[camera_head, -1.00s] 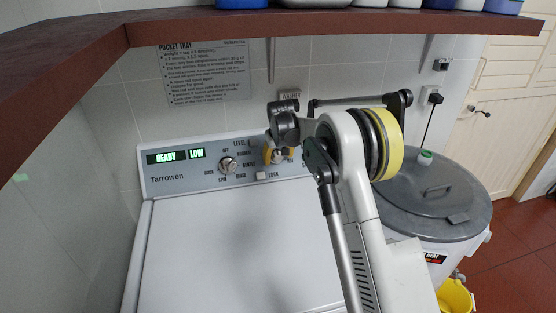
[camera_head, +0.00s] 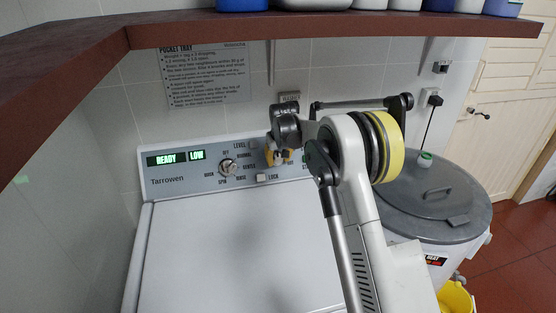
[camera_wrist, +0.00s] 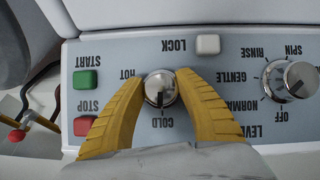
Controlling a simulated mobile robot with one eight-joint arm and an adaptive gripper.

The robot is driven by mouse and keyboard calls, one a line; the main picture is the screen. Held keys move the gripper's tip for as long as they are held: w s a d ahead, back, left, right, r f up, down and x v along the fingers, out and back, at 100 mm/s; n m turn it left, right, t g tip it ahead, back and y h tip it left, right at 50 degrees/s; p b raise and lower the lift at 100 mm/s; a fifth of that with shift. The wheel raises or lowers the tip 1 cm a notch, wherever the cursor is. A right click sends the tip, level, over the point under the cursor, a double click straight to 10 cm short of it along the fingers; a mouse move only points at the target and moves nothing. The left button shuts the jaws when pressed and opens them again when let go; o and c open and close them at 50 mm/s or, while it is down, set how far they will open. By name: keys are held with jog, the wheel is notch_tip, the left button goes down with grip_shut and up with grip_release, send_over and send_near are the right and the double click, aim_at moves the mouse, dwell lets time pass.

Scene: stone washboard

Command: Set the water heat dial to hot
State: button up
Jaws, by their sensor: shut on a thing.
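The water heat dial (camera_wrist: 160,88) is a small silver knob, seen upside down in the wrist view between the HOT and COLD labels. Its dark pointer mark appears to face down in the picture, towards COLD. My gripper (camera_wrist: 161,82) has its yellow fingers on both sides of the knob, shut on it. In the head view my gripper (camera_head: 277,156) is at the washer's control panel (camera_head: 190,180), and my wrist largely hides the dial there.
A larger cycle dial (camera_wrist: 291,80) is beside the held dial. The white LOCK button (camera_wrist: 207,44), green START button (camera_wrist: 86,81) and red STOP button (camera_wrist: 83,125) are close by. A brown shelf (camera_head: 330,24) hangs above. A grey-lidded tub (camera_head: 430,195) stands at the right.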

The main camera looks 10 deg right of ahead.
jog(key=m+y, duration=0.3)
jog(key=m, duration=0.1)
jog(key=shift+f, duration=0.1)
jog(key=m+t+y+b, duration=0.1)
jog(key=m, duration=0.1)
jog(key=m+t+y, duration=0.1)
jog(key=m, duration=0.2)
jog(key=shift+a+y+b, duration=0.1)
jog(key=shift+y+b, duration=0.2)
jog(key=shift+b, duration=0.1)
jog(key=m+t+b, duration=0.1)
jog(key=m, duration=0.1)
jog(key=m+t+y+b, duration=0.1)
jog(key=m, duration=0.2)
jog(key=shift+a+y, duration=0.1)
jog(key=shift+y, duration=0.2)
jog(key=m+t+b, duration=0.1)
jog(key=m, duration=0.2)
jog(key=m+t+b, duration=0.2)
jog(key=m, duration=0.1)
jog(key=shift+w, duration=0.1)
jog(key=shift+r, duration=0.2)
jog(key=o, duration=1.2)
jog(key=shift+a, duration=0.1)
